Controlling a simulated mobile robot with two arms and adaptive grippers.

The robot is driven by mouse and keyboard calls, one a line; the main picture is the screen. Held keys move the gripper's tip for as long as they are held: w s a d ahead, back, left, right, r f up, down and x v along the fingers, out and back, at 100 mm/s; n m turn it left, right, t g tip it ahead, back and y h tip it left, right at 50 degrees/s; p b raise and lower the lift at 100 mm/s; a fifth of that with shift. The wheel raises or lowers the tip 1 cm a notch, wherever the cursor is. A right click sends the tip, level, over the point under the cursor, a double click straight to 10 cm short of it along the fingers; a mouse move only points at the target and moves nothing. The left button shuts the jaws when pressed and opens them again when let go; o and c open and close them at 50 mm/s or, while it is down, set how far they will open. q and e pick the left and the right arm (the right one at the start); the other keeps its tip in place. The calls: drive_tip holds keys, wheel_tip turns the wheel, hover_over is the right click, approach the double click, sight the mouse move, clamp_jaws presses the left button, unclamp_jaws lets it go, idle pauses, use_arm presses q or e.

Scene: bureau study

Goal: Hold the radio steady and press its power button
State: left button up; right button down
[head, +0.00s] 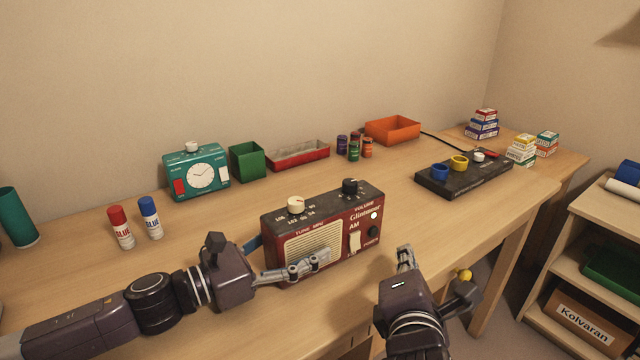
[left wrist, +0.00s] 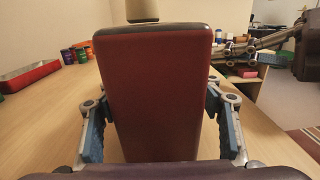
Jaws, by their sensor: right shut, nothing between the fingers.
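The radio (head: 332,244), dark red with a cream speaker grille, stands upright near the desk's front edge. Its front carries a dark round power button (head: 373,231), a white lever switch (head: 355,241) and a small white light (head: 374,215). My left gripper (head: 290,256) is shut on the radio's left end, one finger in front and one behind. In the left wrist view the radio's end (left wrist: 155,95) fills the space between the finger pads. My right gripper (head: 404,257) is shut and empty, in front of the radio and right of the power button, apart from it.
A teal clock (head: 201,172), green box (head: 247,161), red tray (head: 298,155) and orange tray (head: 393,130) stand along the back. Glue sticks (head: 121,227) stand left. A black panel (head: 464,178) lies right. The desk between radio and panel is clear.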

use_arm(q)
drive_tip(key=shift+o, duration=0.7)
drive_tip(key=shift+a, duration=0.15)
drive_tip(key=shift+s+a, duration=0.2)
drive_tip(key=shift+a, duration=0.1)
drive_tip(key=shift+v, duration=5.25)
drive_tip(key=shift+s+a, duration=0.15)
drive_tip(key=shift+s, duration=0.05)
drive_tip(key=shift+s, duration=0.1)
